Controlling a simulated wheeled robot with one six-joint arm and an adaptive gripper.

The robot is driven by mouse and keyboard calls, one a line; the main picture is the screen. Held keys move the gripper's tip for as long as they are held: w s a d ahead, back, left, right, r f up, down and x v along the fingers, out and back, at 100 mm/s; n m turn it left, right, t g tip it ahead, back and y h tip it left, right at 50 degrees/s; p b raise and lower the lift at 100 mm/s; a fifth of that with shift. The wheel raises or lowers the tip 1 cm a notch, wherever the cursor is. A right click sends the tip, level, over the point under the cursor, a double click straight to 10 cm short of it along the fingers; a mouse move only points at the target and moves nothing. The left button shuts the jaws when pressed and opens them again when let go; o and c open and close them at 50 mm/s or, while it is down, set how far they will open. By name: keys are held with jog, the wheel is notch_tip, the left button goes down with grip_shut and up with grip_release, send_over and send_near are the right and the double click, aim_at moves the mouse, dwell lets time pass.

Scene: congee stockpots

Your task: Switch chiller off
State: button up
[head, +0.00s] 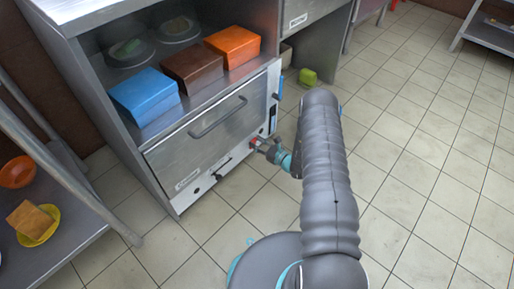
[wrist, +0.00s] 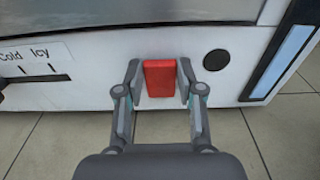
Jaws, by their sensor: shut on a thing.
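The chiller (head: 213,146) is a metal unit with a drawer-like front and a bar handle, under a shelf in the head view. In the wrist view its white lower panel (wrist: 85,85) fills the upper part. A red block-shaped switch (wrist: 160,78) sits on that panel, between the fingers of my gripper (wrist: 160,82). The fingers are closed on its left and right sides. In the head view my gripper (head: 262,146) is at the right end of the chiller's lower panel. The switch's on or off position cannot be told.
A slider marked Cold and Icy (wrist: 35,78) is left of the switch, and a round black knob (wrist: 216,60) is right of it. Blue (head: 146,95), brown (head: 193,68) and orange (head: 233,45) boxes stand above the chiller. Tiled floor (head: 420,170) is free at right.

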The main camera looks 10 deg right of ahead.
dwell(0.3)
jog(key=o, duration=1.1)
jog(key=shift+o, duration=0.2)
jog(key=v, duration=1.2)
jog(key=shift+f, duration=0.2)
